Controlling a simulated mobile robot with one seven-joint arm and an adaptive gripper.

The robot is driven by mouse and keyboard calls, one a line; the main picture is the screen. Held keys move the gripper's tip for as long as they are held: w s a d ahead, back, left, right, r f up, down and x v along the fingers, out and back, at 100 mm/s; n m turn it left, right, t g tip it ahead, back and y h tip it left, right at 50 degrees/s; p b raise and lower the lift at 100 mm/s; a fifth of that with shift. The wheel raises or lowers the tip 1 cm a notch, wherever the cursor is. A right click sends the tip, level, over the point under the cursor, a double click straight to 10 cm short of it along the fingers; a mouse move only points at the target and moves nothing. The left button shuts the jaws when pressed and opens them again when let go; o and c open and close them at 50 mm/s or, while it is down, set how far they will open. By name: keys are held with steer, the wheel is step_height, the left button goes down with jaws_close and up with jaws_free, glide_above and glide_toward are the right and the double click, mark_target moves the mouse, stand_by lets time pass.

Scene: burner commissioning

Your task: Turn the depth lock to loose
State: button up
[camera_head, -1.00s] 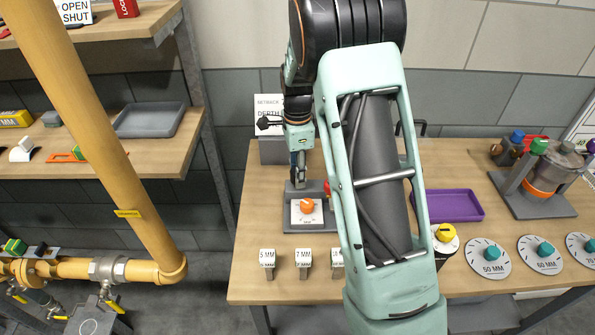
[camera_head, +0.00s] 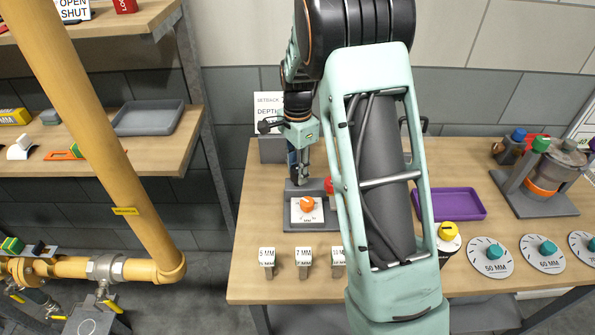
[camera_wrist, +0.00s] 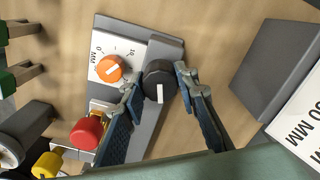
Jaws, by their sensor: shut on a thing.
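A black round knob (camera_wrist: 159,74) with a white pointer mark stands on a grey plate (camera_wrist: 152,48) in the wrist view; I take it to be the depth lock. Its pointer faces the bottom of that picture. My gripper (camera_wrist: 157,86) has one finger on each side of the knob and is shut on it. In the head view my gripper (camera_head: 299,177) reaches down to the back of the same grey fixture and hides the knob. Beside it, an orange knob (camera_wrist: 110,69) sits on a white numbered dial, also seen in the head view (camera_head: 307,204).
A red knob (camera_wrist: 87,132) is close to my left finger in the wrist view. A grey block with a white sign (camera_head: 268,108) stands behind the fixture. Small millimetre-labelled blocks (camera_head: 304,258) stand in front. A purple tray (camera_head: 455,204) is to the right.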

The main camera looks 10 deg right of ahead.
mark_target(297, 168)
steer(key=n, duration=0.3)
steer(key=shift+n+b, duration=0.4)
steer(key=n, duration=0.3)
steer(key=shift+n+b, duration=0.3)
steer(key=shift+b, duration=0.05)
steer(key=n, duration=0.6)
steer(key=shift+n+b, duration=0.3)
steer(key=shift+w, duration=0.1)
steer(key=o, duration=1.1)
steer(key=shift+o, duration=0.2)
step_height(297, 168, up, 12)
